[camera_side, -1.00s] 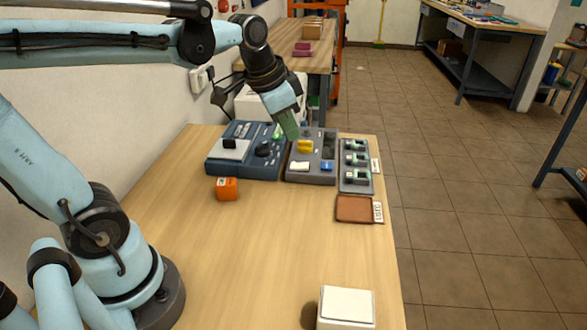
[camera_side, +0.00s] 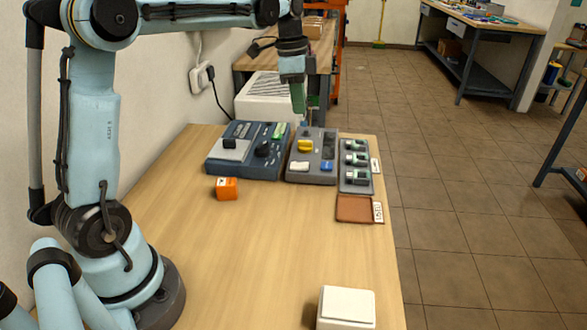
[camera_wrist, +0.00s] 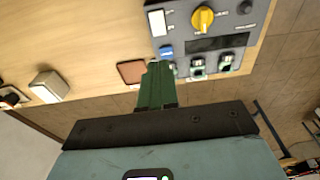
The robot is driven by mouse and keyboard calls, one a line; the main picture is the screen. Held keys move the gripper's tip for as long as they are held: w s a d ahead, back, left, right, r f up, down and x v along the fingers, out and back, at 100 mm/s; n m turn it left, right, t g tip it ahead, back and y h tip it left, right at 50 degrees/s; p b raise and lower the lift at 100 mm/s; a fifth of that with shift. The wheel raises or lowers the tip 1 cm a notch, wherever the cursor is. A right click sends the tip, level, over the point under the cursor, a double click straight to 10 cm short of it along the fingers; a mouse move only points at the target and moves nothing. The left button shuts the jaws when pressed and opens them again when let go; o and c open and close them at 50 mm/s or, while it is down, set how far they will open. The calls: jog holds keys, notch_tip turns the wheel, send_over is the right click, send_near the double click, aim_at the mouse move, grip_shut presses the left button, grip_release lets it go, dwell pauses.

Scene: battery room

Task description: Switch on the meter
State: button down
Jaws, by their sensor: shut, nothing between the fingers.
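The grey meter (camera_side: 325,178) stands at the far part of the bench, with a yellow dial (camera_side: 305,146), a white switch (camera_side: 299,166), a blue button (camera_side: 327,166) and a dark display (camera_side: 328,152). The wrist view also shows its yellow dial (camera_wrist: 204,19), white switch (camera_wrist: 157,23), blue button (camera_wrist: 166,50) and dark display (camera_wrist: 217,44). I cannot tell which way the switch is set. My gripper (camera_side: 299,110), with green fingers, is shut and empty, raised above the far end of the devices. It touches nothing that I can see.
A dark blue unit (camera_side: 215,168) with a black knob stands left of the meter. A holder (camera_side: 357,187) with several cells is at its right. A brown tray (camera_side: 354,209), an orange block (camera_side: 227,188) and a white box (camera_side: 346,306) are nearer. The middle bench is clear.

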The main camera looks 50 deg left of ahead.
aim_at(306, 164)
jog(key=f, duration=0.9)
jog(key=w+d+f, duration=0.1)
jog(key=f, duration=0.4)
jog(key=shift+w+d, duration=0.1)
jog(key=shift+f, duration=0.1)
dwell(0.3)
jog(key=shift+s+a+r, duration=0.25)
jog(key=shift+s+a, duration=0.25)
jog(key=shift+r, duration=0.1)
dwell(0.3)
